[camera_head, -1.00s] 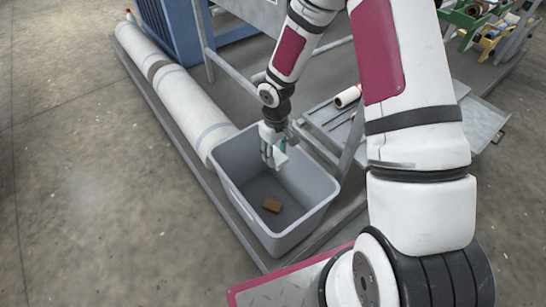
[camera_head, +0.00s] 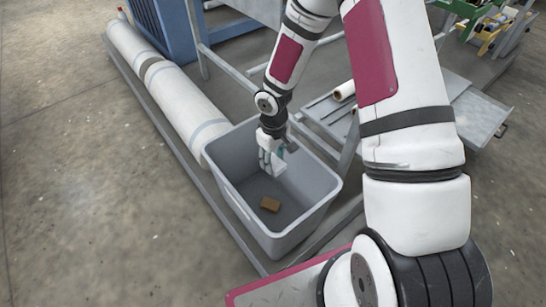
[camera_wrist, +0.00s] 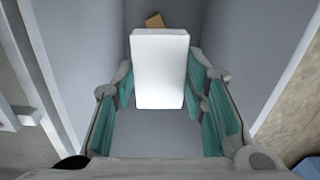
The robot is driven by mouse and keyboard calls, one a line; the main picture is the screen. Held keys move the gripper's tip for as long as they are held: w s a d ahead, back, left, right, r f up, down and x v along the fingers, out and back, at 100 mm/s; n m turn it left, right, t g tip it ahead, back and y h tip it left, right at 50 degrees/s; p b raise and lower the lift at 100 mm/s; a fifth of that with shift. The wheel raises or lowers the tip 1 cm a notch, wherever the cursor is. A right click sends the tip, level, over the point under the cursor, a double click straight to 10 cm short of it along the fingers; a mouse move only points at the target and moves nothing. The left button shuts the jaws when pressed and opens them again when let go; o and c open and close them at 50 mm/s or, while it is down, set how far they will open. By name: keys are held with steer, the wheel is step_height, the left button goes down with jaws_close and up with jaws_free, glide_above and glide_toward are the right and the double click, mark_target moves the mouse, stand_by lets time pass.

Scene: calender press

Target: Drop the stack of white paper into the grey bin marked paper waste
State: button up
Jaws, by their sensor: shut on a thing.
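The stack of white paper (camera_wrist: 160,68) is a white block between the teal pads of my gripper (camera_wrist: 165,95) in the wrist view. My gripper is shut on it and holds it over the inside of the grey bin. In the head view my gripper (camera_head: 271,163) points down within the opening of the grey bin (camera_head: 240,205), near its far side. The stack is hard to make out there, mostly hidden by the fingers. No marking on the bin is readable.
A brown block (camera_head: 270,204) lies on the bin's floor and shows past the stack in the wrist view (camera_wrist: 155,20). Long white rolls (camera_head: 165,85) lie beyond the bin at left. A metal frame and tray (camera_head: 480,115) stand at right. Open floor lies at left.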

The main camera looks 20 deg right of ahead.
mark_target(273, 162)
steer(key=o, duration=1)
steer(key=shift+o, duration=0.2)
steer(key=shift+r, duration=0.1)
step_height(273, 162, up, 12)
